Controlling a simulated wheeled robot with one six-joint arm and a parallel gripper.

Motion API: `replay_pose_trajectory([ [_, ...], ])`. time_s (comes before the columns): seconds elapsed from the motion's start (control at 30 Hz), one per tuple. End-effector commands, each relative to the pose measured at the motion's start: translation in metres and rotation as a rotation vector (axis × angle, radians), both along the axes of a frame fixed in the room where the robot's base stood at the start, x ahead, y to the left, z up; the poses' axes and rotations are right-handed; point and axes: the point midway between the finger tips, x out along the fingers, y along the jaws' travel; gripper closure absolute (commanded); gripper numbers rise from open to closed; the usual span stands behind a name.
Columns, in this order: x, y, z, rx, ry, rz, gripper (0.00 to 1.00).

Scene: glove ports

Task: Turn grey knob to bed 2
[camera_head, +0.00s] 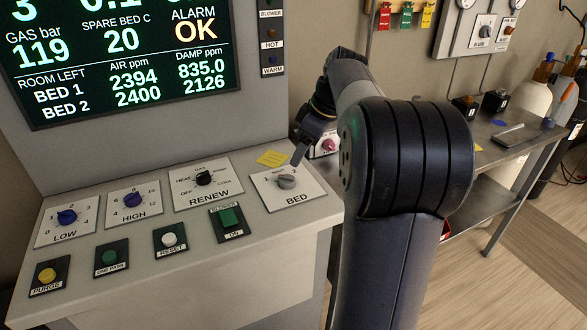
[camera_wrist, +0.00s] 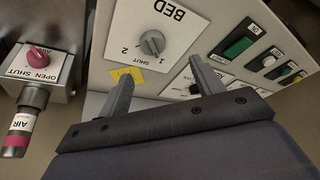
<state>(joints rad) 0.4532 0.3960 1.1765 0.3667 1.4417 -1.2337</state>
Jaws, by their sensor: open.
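The grey knob (camera_head: 287,182) sits on the white BED plate (camera_head: 302,196) at the right end of the sloped panel. My gripper (camera_wrist: 159,68) is open and empty. Its two fingertips are spread, with the knob just beyond the gap between them. In the head view one finger (camera_head: 299,154) shows just above the knob; my arm hides much of the gripper.
The black RENEW knob (camera_head: 204,178) and the green BLOWER button (camera_head: 229,217) are left of the BED plate. A yellow note (camera_head: 272,157) lies behind it. A pink AIR valve knob (camera_wrist: 38,52) is on a box beside the panel. A metal bench (camera_head: 515,152) stands at right.

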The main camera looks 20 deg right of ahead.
Motion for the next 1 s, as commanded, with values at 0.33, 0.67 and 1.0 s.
replay_pose_trajectory([
  [0.33,0.013,0.001,-0.033,0.001,-0.005,0.027,0.37],
  [0.67,0.029,0.018,-0.086,0.001,-0.006,0.026,0.37],
  [1.0,0.034,0.022,-0.103,-0.001,-0.009,0.024,0.37],
])
